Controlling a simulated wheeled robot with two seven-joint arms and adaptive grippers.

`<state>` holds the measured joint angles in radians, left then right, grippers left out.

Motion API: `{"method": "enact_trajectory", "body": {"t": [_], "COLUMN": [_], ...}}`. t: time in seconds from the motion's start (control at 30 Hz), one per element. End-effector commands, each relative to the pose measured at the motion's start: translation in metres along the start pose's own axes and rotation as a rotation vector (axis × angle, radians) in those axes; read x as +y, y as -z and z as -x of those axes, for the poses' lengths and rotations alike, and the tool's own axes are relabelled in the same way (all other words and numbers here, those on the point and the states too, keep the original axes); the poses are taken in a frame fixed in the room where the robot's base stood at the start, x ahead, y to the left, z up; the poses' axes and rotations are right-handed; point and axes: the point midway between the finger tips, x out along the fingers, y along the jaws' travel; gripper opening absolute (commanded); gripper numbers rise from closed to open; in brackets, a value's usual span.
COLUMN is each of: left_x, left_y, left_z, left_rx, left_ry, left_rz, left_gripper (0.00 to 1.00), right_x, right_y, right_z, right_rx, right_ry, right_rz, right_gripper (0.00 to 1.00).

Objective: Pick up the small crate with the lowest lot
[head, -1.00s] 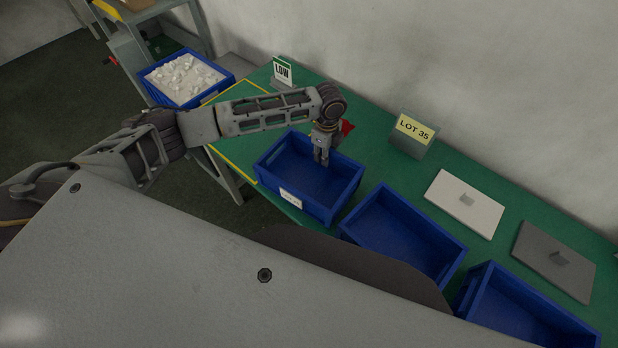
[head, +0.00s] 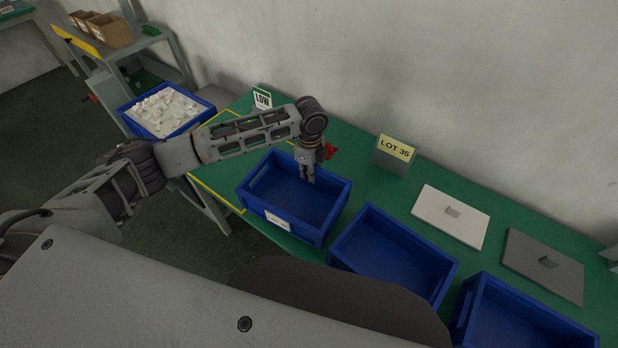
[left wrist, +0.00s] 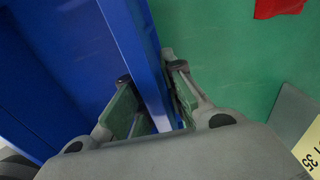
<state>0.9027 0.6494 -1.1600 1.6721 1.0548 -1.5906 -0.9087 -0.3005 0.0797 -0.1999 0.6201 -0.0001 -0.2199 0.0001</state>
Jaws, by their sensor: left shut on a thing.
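A small blue crate (head: 273,192) with a white label (head: 277,221) stands at the left of the row on the green table; the label's text is too small to read. My left gripper (head: 307,180) is at its far wall. In the left wrist view the crate's wall (left wrist: 140,45) runs between the fingers of my left gripper (left wrist: 158,100), shut on it. Whether the crate touches the table is unclear. Two more blue crates, a middle one (head: 390,250) and a right one (head: 515,318), look empty; their labels are hidden. My right gripper is not in view.
On the table (head: 365,185) are a LOT 35 sign (head: 395,152), a LOW sign (head: 262,97), a white plate (head: 450,215), a grey plate (head: 543,265) and a red thing (head: 331,152) behind the gripper. A blue bin of white pieces (head: 167,108) stands left of the table.

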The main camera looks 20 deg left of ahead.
Motion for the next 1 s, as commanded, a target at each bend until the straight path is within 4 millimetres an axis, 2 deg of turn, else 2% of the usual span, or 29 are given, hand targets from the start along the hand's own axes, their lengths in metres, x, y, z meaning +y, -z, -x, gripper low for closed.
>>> {"method": "enact_trajectory", "body": {"t": [0.2, 0.4, 0.6, 1.0], "left_x": [-0.001, -0.001, 0.0, 0.0], "left_y": [0.0, -0.001, 0.0, 0.0], "left_z": [0.035, 0.057, 0.065, 0.065], "left_rx": [0.0, -0.001, -0.001, -0.001], "left_ry": [0.003, 0.002, 0.001, 0.001], "left_rz": [0.0, 0.0, 0.0, 0.0], "left_gripper": [0.0, 0.0, 0.0, 0.0], "right_x": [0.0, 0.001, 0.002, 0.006], "right_y": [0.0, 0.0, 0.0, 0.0], "right_z": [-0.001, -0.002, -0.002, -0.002], "right_rx": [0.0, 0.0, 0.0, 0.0], "right_ry": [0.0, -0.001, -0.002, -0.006], "right_rz": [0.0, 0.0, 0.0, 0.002], "right_gripper": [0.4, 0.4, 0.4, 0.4]}}
